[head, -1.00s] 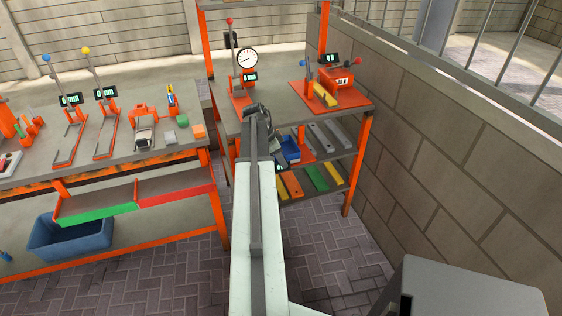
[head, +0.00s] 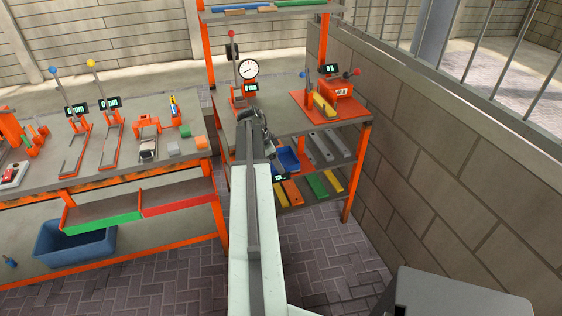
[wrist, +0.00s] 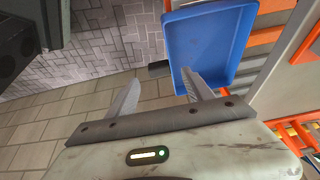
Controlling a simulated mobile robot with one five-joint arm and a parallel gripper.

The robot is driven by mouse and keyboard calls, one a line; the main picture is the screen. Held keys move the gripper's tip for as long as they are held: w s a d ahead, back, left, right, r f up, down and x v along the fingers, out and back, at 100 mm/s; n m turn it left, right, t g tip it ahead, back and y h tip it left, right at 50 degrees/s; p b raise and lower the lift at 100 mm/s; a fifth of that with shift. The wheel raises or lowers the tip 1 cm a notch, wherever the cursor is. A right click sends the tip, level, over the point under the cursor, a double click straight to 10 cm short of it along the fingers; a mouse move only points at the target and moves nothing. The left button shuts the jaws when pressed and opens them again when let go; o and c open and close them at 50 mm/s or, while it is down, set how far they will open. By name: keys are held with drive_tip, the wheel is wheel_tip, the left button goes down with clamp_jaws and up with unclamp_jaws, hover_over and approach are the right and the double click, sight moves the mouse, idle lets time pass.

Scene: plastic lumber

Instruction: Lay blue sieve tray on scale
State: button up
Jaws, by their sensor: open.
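The blue sieve tray (head: 288,159) lies on the middle shelf of the right-hand rack. A small dark display (head: 279,178) shows just in front of it; I cannot tell whether it belongs to the scale, and the scale's plate is not clear. In the wrist view the tray (wrist: 208,42) is a shallow blue tray with a raised rim, at upper centre-right. My gripper (wrist: 160,92) is open and empty. Its right finger overlaps the tray's near edge in that view; I cannot tell whether they touch. In the head view my wrist (head: 257,124) hides the gripper's fingers.
Grey bars (head: 327,150) lie on the shelf right of the tray, with green and yellow bars (head: 316,186) below. A dial gauge (head: 248,69) and an orange device (head: 336,88) stand on the rack top. An orange post (head: 356,172) and block wall (head: 450,170) bound the right.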

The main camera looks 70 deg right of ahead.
drive_tip(key=p+v, duration=0.5)
drive_tip(key=v, duration=0.2)
drive_tip(key=shift+r, duration=0.15)
drive_tip(key=shift+w, duration=0.1)
drive_tip(key=w+a+f+n+t, duration=0.15)
drive_tip(key=w+a+n, duration=1.05)
drive_tip(key=w+a, duration=1.25)
drive_tip(key=w+a+n+t+y, duration=0.2)
drive_tip(key=a+n, duration=1.4)
drive_tip(key=a, duration=2.3)
drive_tip(key=shift+w+a+y, duration=0.3)
drive_tip(key=shift+w+y, duration=0.1)
drive_tip(key=shift+w, duration=0.05)
